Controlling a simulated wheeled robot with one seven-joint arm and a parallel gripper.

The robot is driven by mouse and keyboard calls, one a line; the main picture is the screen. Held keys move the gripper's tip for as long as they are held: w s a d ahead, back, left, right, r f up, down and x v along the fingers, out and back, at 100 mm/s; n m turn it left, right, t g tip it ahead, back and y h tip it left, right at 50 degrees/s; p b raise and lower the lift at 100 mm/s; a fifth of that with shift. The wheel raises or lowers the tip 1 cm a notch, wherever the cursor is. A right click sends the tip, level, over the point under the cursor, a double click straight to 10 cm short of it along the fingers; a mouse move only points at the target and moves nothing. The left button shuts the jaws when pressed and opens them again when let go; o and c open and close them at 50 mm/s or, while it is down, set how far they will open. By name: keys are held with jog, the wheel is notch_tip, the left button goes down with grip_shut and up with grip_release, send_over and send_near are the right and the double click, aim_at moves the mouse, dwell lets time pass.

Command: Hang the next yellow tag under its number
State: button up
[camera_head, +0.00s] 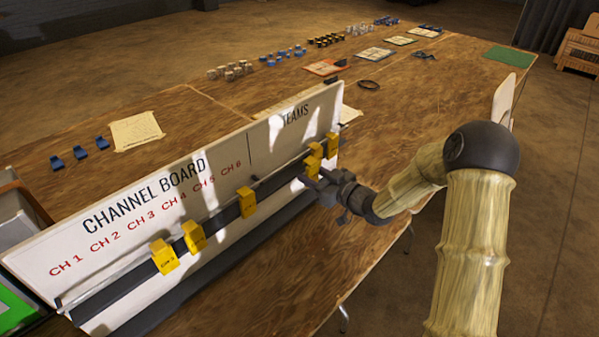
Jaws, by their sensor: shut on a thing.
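The white channel board (215,160) stands on the table, with red labels CH 1 to CH 6 and the word TEAMS at its right. A rail runs along its lower front. Yellow tags hang there: one at the left (164,257), one close beside it (194,237), and one further right (246,202). More yellow tags cluster near the right end, one at the end (332,141). My gripper (316,181) is at this cluster, shut on a yellow tag (312,168). I cannot tell whether that tag touches the rail. Its print is too small to read.
Blue clips (80,152) and a paper sheet (136,131) lie behind the board. Several small blocks (285,54), cards and a dark ring (369,85) lie further back. A green-screened box (12,305) is at the left. The table front of the board is clear.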

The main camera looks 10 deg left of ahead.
aim_at(314, 178)
jog(key=shift+f+v, duration=0.1)
jog(key=shift+v, duration=1.15)
jog(key=shift+f+v, duration=0.15)
jog(key=shift+v, duration=1.1)
jog(key=shift+f, duration=0.1)
jog(key=s+d+f+m+t+h, duration=0.1)
jog(key=d+f+m+t+h, duration=0.1)
jog(key=d+f, duration=0.2)
jog(key=s+d+f+m+t+h, duration=0.1)
jog(key=d+f+m+t+h, duration=0.1)
jog(key=d+f+h, duration=0.1)
jog(key=s+d+f+m+t+h, duration=0.1)
jog(key=d+f+m+h, duration=0.2)
jog(key=d+f, duration=0.2)
jog(key=shift+s+d+t, duration=0.15)
jog(key=shift+d+t, duration=0.05)
jog(key=shift+d, duration=0.45)
jog(key=shift+s+d+t, duration=0.15)
jog(key=shift+d+t, duration=0.05)
jog(key=shift+d, duration=0.45)
